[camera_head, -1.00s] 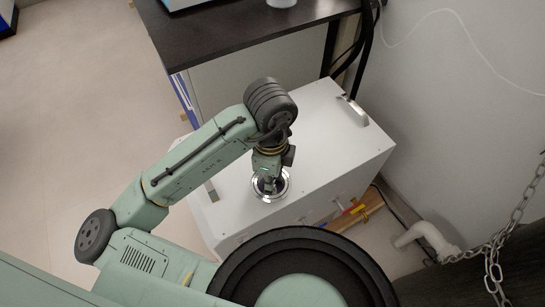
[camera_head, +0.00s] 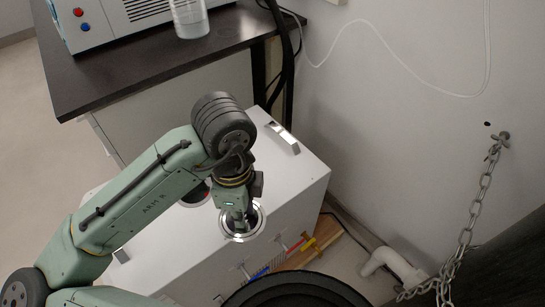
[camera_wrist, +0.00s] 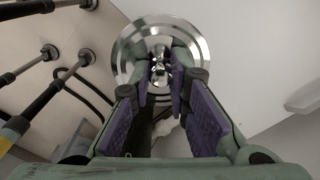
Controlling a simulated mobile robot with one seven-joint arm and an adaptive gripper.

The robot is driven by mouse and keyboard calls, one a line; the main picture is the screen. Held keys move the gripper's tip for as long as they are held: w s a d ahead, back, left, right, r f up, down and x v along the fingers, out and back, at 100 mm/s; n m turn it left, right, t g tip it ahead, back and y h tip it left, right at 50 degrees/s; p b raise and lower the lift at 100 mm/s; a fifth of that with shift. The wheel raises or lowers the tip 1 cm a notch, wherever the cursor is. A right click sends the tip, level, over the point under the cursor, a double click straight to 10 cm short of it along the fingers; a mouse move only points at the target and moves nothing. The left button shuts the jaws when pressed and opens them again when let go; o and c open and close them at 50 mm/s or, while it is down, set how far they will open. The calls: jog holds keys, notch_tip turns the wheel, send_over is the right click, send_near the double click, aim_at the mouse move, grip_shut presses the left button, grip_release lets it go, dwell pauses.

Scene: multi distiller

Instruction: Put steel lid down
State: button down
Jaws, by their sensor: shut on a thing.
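The steel lid (camera_head: 257,224) is a round, shiny disc at the front edge of the white box's top (camera_head: 290,165). In the wrist view the lid (camera_wrist: 194,42) lies beyond the fingers, with a small knob at its middle. My gripper (camera_head: 240,224) points down over it. In the wrist view my gripper's purple-padded fingers (camera_wrist: 164,82) are shut on that knob. Whether the lid touches the box cannot be told. A dark round opening with a shiny rim (camera_head: 195,194) shows on the box top, partly hidden by my arm.
A metal handle (camera_head: 282,138) stands on the box top. Valves with T-handles (camera_head: 281,243) stick out from the box front. A dark table (camera_head: 130,75) with a beaker (camera_head: 189,18) is behind. A chain (camera_head: 470,225) hangs at right.

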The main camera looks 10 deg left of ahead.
jog(key=shift+w+d, duration=0.15)
jog(key=shift+d, duration=0.05)
jog(key=shift+w+d+r, duration=0.15)
jog(key=shift+w+r, duration=0.05)
jog(key=shift+w, duration=0.1)
jog(key=w+p, duration=0.1)
jog(key=w, duration=0.4)
jog(key=w+f+p, duration=0.1)
jog(key=w, duration=0.4)
jog(key=w+a+p, duration=0.1)
jog(key=w, duration=0.4)
jog(key=shift+w+a+f+p, duration=0.1)
jog(key=shift+w+f+p, duration=0.05)
jog(key=shift+f+p, duration=0.2)
jog(key=shift+w+f, duration=0.1)
jog(key=shift+f, duration=1.65)
jog(key=shift+f, duration=0.15)
jog(key=c, duration=1.5)
grip_release()
jog(key=shift+c, duration=0.2)
notch_tip(320, 180, up, 12)
